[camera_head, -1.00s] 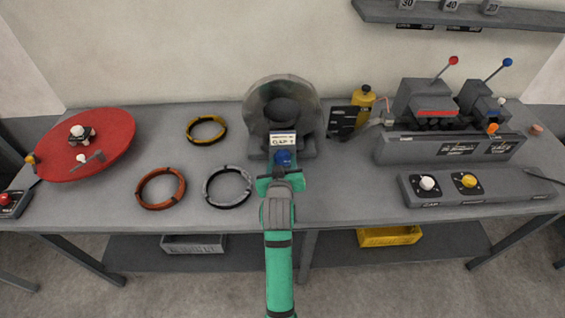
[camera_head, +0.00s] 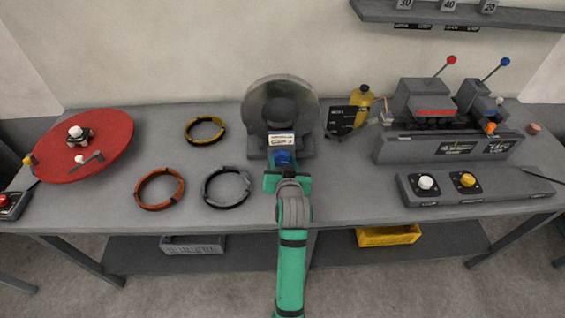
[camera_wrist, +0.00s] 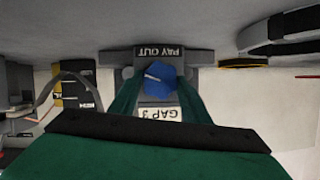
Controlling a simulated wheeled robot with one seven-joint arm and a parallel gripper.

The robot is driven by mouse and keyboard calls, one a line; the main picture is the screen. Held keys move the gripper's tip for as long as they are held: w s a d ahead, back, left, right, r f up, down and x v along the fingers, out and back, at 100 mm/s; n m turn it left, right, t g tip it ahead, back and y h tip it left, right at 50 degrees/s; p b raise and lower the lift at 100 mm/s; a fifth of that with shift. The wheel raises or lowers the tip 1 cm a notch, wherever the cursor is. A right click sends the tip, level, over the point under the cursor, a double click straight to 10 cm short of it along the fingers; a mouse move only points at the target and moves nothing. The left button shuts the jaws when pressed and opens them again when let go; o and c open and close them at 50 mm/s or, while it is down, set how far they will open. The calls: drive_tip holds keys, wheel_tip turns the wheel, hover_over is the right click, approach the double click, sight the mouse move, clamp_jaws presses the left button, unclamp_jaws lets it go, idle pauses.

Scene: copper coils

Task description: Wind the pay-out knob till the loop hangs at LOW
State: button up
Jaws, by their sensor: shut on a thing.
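The blue pay-out knob (camera_head: 283,157) sits at the front foot of the grey round reel stand (camera_head: 252,150). My green gripper (camera_head: 285,170) is shut on this knob. The upside-down wrist view shows the blue knob (camera_wrist: 158,80) between my fingers, with a pale mark on its face. A PAY OUT label (camera_wrist: 160,53) and a GAP 3 label (camera_wrist: 158,113) are beside it. A black gauge board (camera_head: 341,121) stands right of the reel. In the wrist view a grey curved strip (camera_wrist: 68,80), perhaps the loop, crosses near the board. Its level against the marks is unreadable.
Yellow (camera_head: 204,130), orange (camera_head: 160,189) and grey-black (camera_head: 226,187) coils lie left of the knob. A red turntable (camera_head: 110,140) is at far left. A lever machine (camera_head: 450,148) and a two-knob panel (camera_head: 480,188) stand right. Bare bench lies between.

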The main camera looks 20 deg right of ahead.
drive_tip(key=shift+f, duration=0.1)
drive_tip(key=o, duration=1)
drive_tip(key=shift+o, duration=0.2)
drive_tip(key=shift+s, duration=0.15)
drive_tip(key=v, duration=1)
drive_tip(key=shift+s+r, duration=0.25)
